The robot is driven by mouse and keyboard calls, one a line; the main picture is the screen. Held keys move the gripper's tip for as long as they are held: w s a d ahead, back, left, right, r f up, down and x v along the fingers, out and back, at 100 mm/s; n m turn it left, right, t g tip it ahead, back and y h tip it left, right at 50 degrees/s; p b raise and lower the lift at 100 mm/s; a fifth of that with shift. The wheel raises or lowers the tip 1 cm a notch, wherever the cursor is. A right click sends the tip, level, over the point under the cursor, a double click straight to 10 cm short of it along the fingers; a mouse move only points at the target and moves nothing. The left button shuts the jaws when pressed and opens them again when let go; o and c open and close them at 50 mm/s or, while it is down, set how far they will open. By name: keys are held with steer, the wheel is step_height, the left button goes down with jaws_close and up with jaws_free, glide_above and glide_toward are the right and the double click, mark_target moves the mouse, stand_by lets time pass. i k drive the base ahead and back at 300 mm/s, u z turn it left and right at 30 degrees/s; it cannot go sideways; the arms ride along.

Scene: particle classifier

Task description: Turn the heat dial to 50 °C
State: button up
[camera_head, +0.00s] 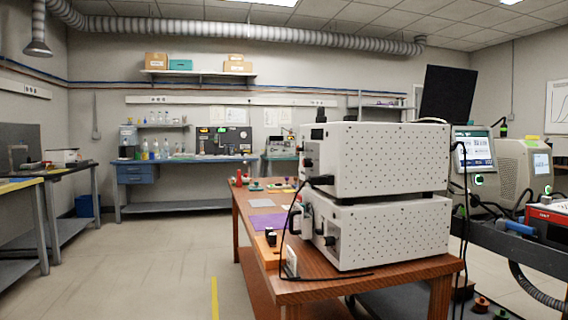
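I cannot make out a heat dial or a 50 °C mark in the camera_head view. Two white perforated instrument boxes, an upper one (385,158) and a lower one (395,232), are stacked on the near end of a wooden table (330,290). Black knobs or connectors (331,241) show on their narrow left sides, too small to read. At the right, a device with a lit screen (474,150) and a beige device with a small display (527,165) stand beyond the boxes; their readings are not legible. My gripper is not in view.
A blue workbench (187,165) with bottles stands at the back wall. A dark bench (60,178) is at the left. The floor (150,265) left of the wooden table is clear, with a yellow line (214,298). Black cables hang around the stacked boxes; a red box (547,218) sits far right.

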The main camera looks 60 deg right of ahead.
mark_target(307, 162)
steer(key=z, duration=0.65)
steer(key=i, duration=1.1)
steer(key=z, duration=0.85)
